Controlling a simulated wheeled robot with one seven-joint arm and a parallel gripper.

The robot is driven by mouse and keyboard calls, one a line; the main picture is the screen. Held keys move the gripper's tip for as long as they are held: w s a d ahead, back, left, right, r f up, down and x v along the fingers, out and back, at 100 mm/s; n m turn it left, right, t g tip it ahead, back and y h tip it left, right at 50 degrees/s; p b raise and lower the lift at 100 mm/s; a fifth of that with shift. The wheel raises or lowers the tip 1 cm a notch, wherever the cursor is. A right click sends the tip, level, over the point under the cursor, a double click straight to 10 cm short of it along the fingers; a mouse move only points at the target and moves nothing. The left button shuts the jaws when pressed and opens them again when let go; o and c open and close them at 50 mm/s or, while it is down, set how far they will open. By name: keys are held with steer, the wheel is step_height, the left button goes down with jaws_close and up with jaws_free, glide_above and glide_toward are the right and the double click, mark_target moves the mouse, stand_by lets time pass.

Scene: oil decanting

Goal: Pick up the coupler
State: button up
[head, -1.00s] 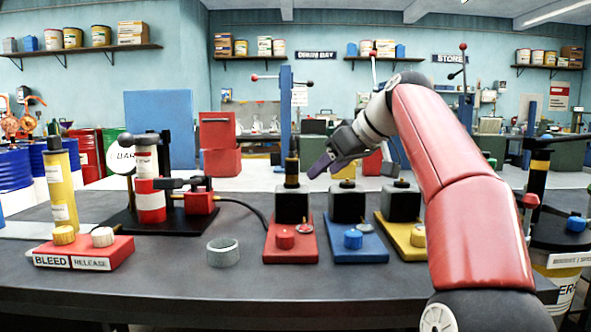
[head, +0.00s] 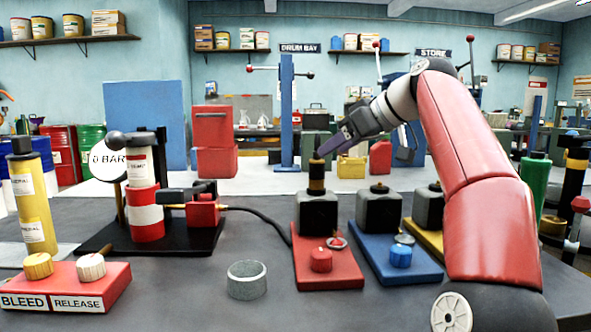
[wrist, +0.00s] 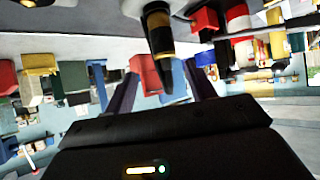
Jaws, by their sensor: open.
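A black upright cylinder with a brass band, which looks like the coupler (head: 316,178), stands on the dark block of the red base (head: 328,276). In the wrist view the coupler (wrist: 159,40) hangs into the picture from the top, between my two purple fingers. My gripper (head: 322,152) is open, its fingertips close to the coupler's upper end in the head view. Nothing is held. Whether a finger touches the coupler cannot be told.
Blue (head: 396,268) and yellow (head: 427,236) bases with dark blocks stand to the right. A grey ring (head: 247,280) lies on the bench in front. A red-and-white cylinder (head: 146,212) on a black plate and the bleed/release box (head: 66,287) stand left. A black hose (head: 262,221) runs to the red base.

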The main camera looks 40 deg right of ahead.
mark_target(311, 165)
steer(key=x, duration=0.8)
steer(key=shift+a+f, duration=0.25)
steer(key=shift+a, duration=0.15)
steer(key=shift+s, duration=0.1)
steer(key=c, duration=1.1)
